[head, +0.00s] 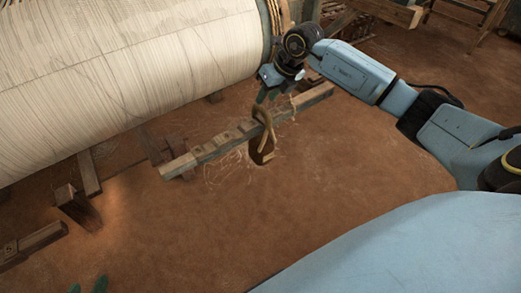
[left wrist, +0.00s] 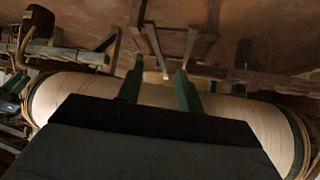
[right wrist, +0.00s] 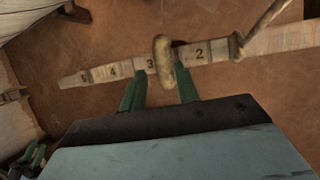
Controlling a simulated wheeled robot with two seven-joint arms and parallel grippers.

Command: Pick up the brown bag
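The brown bag (head: 261,152) hangs by its tan strap from a wooden beam (head: 215,145) in the head view. In the right wrist view the top of the tan strap (right wrist: 163,60) loops over the beam, between numbers 3 and 2. My right gripper (head: 265,95) is just above the strap. Its green fingers (right wrist: 159,78) are apart, with the strap just ahead of the gap; I see no grip on it. My left gripper (head: 88,286) shows only its fingertips at the bottom left. Its fingers (left wrist: 158,75) are apart and empty in the left wrist view.
A large roll of pale warp threads (head: 130,80) fills the upper left. Wooden frames (head: 390,10) stand at the back right. The brown floor (head: 330,180) right of the bag is clear.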

